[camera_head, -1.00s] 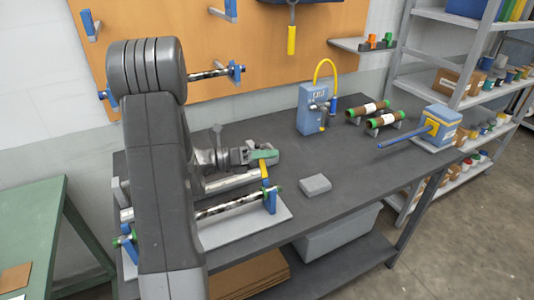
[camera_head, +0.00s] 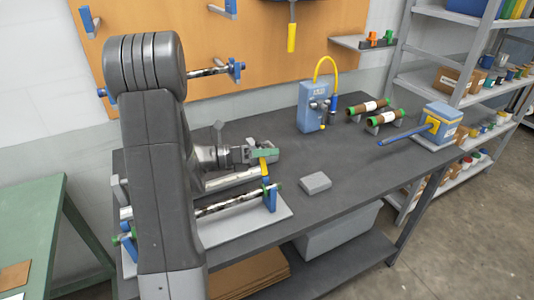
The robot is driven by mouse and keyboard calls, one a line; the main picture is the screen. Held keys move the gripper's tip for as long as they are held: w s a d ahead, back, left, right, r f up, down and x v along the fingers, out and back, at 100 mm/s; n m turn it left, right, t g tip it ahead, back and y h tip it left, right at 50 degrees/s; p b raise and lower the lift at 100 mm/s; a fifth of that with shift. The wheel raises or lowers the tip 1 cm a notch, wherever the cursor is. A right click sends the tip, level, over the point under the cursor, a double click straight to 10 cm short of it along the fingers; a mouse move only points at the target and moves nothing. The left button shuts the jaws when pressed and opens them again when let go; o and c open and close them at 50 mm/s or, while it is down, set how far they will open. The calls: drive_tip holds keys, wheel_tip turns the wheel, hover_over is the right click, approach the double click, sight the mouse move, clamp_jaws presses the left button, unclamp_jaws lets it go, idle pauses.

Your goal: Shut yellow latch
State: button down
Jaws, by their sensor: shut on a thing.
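The yellow latch (camera_head: 264,167) is a small bar at the right end of the press rollers (camera_head: 232,200), near the blue end bracket (camera_head: 270,198). My gripper (camera_head: 268,155) is at the upper end of the latch, with its jaws closed on it. The latch stands roughly upright, slightly tilted. My arm hides the left part of the press, and the gripper covers the latch's top.
A grey block (camera_head: 315,183) lies on the dark table (camera_head: 345,165) right of the press. A blue box with a yellow hose (camera_head: 312,106), two brown rolls (camera_head: 372,112) and a blue device with a long handle (camera_head: 437,124) stand farther back. The table's middle is clear.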

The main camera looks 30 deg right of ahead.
drive_tip(key=s+m+b, duration=0.1)
drive_tip(key=m+b, duration=0.1)
drive_tip(key=b, duration=0.1)
drive_tip(key=s+m+t+y+b, duration=0.1)
drive_tip(key=s+m+b, duration=0.1)
drive_tip(key=m+b, duration=0.1)
drive_tip(key=s+f+m+t+b, duration=0.1)
drive_tip(key=s+m+b, duration=0.1)
drive_tip(key=m+b, duration=0.1)
drive_tip(key=shift+s+a+f+y, duration=0.1)
drive_tip(key=shift+s+a+y, duration=0.05)
drive_tip(key=shift+a+y, duration=0.15)
drive_tip(key=s+f+m+t+b, duration=0.1)
drive_tip(key=m+b, duration=0.1)
drive_tip(key=b, duration=0.3)
drive_tip(key=s+f+m+t+b, duration=0.1)
drive_tip(key=m+b, duration=0.2)
drive_tip(key=b, duration=0.3)
drive_tip(key=s+f+m+t+b, duration=0.1)
drive_tip(key=m+b, duration=0.1)
drive_tip(key=b, duration=0.3)
drive_tip(key=shift+a+f+t, duration=0.15)
drive_tip(key=shift+f+t, duration=0.15)
drive_tip(key=shift+m+b, duration=0.3)
drive_tip(key=shift+b, duration=0.2)
drive_tip(key=shift+w, duration=0.1)
